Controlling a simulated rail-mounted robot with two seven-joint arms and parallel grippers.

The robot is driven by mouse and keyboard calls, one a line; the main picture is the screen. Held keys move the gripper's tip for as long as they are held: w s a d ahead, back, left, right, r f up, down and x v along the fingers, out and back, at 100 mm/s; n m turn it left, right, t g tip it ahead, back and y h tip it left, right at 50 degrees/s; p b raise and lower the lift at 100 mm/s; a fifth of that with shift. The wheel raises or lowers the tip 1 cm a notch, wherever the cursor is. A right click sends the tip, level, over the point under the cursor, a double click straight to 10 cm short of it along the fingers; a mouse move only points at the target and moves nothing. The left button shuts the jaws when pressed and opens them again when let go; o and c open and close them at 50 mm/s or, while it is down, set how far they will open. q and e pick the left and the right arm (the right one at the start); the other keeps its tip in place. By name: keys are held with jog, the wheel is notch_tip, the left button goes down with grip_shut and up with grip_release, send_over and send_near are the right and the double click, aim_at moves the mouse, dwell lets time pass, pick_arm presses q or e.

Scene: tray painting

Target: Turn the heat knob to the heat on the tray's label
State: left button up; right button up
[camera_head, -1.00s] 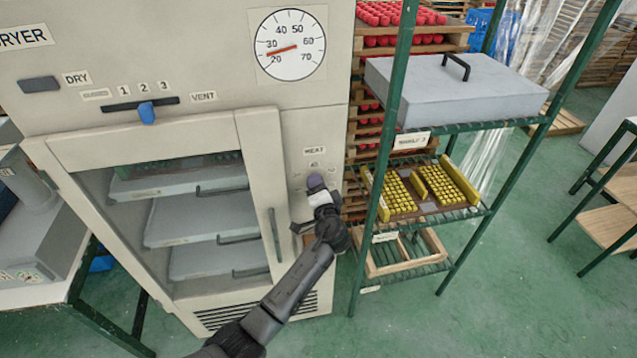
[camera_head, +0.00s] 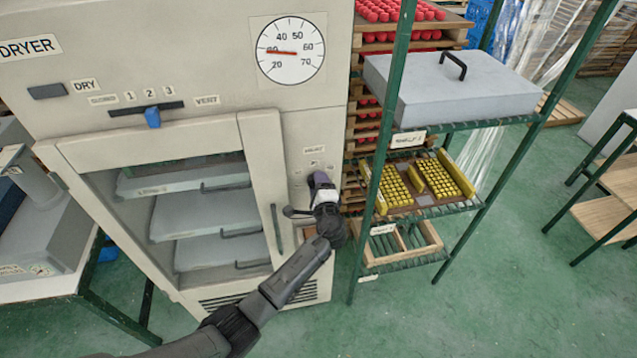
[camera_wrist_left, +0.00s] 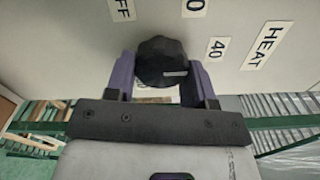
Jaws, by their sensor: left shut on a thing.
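The heat knob (camera_wrist_left: 158,60) is dark and faceted with a pale pointer line. In the left wrist view it sits between the two purple fingers of my left gripper (camera_wrist_left: 160,80), which is shut on it. The pointer line points to the picture's right. The HEAT label (camera_wrist_left: 265,45), a 40 label (camera_wrist_left: 217,49) and a partly cut OFF label (camera_wrist_left: 122,10) surround it. In the head view my left gripper (camera_head: 318,188) is at the dryer's control panel and hides the knob. Grey trays (camera_head: 208,222) stand in the dryer; their label writing is unreadable. My right gripper is not in view.
The dryer's dial (camera_head: 291,70) has its red needle near 30. A blue slider (camera_head: 152,117) sits near the 2 and 3 marks. A green-framed rack (camera_head: 372,200) stands close right of the panel, holding a grey lidded tray (camera_head: 455,100) and a yellow-edged tray (camera_head: 382,190).

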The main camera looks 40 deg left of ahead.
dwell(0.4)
pick_arm(q)
jog(key=o, duration=0.9)
jog(key=b+v, duration=0.1)
jog(key=v, duration=1.2)
jog(key=shift+s+d, duration=0.25)
jog(key=shift+d, duration=0.05)
